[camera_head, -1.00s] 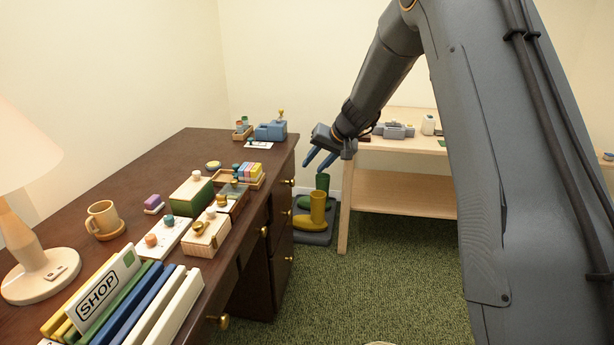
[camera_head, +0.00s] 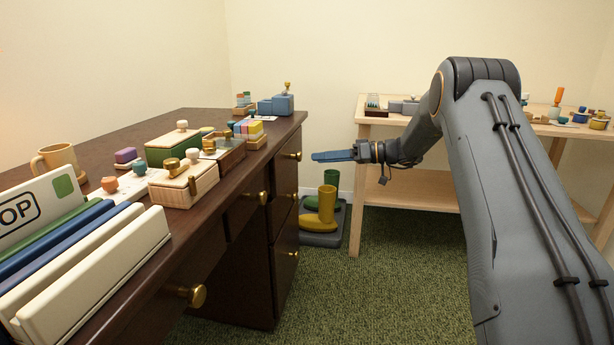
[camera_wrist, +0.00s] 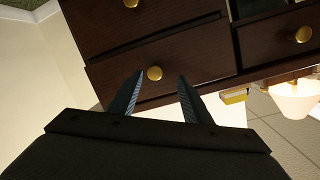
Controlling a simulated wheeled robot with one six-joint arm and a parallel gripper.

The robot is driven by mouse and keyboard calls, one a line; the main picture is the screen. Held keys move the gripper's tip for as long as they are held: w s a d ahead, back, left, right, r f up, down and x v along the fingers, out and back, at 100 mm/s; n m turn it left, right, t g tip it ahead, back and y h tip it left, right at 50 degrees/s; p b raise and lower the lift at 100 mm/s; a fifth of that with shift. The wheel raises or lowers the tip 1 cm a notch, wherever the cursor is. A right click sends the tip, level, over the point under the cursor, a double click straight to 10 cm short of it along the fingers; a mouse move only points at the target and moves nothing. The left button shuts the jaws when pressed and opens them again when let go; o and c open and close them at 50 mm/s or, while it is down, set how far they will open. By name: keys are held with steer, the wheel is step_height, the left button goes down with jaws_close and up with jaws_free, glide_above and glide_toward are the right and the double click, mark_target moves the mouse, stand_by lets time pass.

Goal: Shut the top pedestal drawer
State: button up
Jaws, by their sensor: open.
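The dark wood desk's pedestal has a stack of drawers with brass knobs. The top pedestal drawer (camera_head: 286,172) is just under the desktop at the far right end; how far it stands out is hard to tell. In the wrist view, which is upside down, its front (camera_wrist: 200,52) fills the upper middle, with its knob (camera_wrist: 154,73) between the fingertips in the picture. My gripper (camera_head: 318,156) is open and empty, to the right of the drawer front, pointing at it, with a small gap visible in the head view.
The desktop (camera_head: 110,140) holds boxes, a mug (camera_head: 58,160) and upright files. Another desk drawer's knob (camera_head: 195,295) sticks out nearer to me. Boots (camera_head: 322,210) stand on a tray beyond the pedestal. A light wood table (camera_head: 400,190) is behind my arm. The green carpet between is clear.

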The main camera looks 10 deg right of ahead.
mark_target(301, 157)
steer(key=shift+w+a+f+n+y+b, duration=0.2)
steer(key=shift+w+a+n+y+b, duration=0.25)
steer(key=shift+a+b, duration=0.45)
steer(key=shift+w+a+f+n+y+b, duration=0.15)
steer(key=shift+w+a+n+y+b, duration=0.15)
steer(key=shift+w+a+n+b, duration=0.35)
steer(key=shift+w+a+f+n+y+b, duration=0.2)
steer(key=shift+w+a+n+y+b, duration=0.25)
steer(key=shift+a+b, duration=0.6)
steer(key=shift+w+d, duration=0.1)
steer(key=shift+d, duration=0.05)
steer(key=shift+c, duration=0.4)
jaws_close()
